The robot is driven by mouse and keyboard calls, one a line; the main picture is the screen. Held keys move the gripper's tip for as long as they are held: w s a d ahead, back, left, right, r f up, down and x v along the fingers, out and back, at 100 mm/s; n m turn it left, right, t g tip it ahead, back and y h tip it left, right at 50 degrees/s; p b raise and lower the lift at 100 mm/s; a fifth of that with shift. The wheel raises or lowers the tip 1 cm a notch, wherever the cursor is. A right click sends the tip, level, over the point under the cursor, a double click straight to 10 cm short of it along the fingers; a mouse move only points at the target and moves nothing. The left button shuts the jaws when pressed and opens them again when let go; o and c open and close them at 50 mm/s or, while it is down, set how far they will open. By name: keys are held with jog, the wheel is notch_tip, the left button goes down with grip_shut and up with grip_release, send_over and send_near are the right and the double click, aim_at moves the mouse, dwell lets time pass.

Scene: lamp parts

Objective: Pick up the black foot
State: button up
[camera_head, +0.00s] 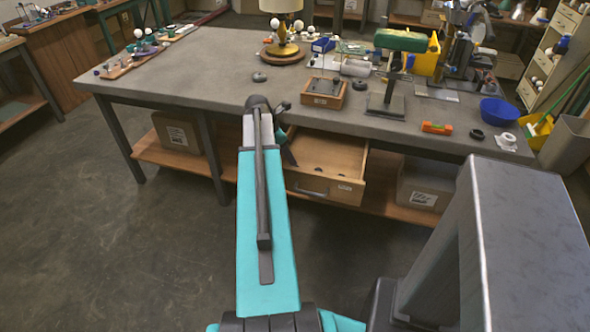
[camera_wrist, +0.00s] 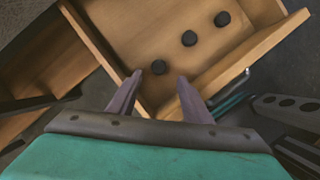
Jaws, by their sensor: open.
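Small round black feet lie in the open wooden drawer (camera_head: 352,160). In the wrist view, three show on the drawer floor in a slanting row: a near foot (camera_wrist: 159,67), a middle foot (camera_wrist: 189,38) and a far foot (camera_wrist: 222,19). My gripper (camera_wrist: 160,78) is open, its two fingers pointing into the drawer. The near foot appears between and just past the fingertips, with nothing held. I cannot tell the height of the fingers above it. In the head view my arm hides most of the gripper.
The drawer's front wall (camera_wrist: 230,68) and side wall (camera_wrist: 97,45) stand close around my fingers.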

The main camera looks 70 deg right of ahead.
jog(key=shift+x, duration=1.2)
jog(key=shift+p+x, duration=0.6)
jog(key=shift+x, duration=2)
jog(key=shift+w, duration=0.1)
jog(key=c, duration=1.1)
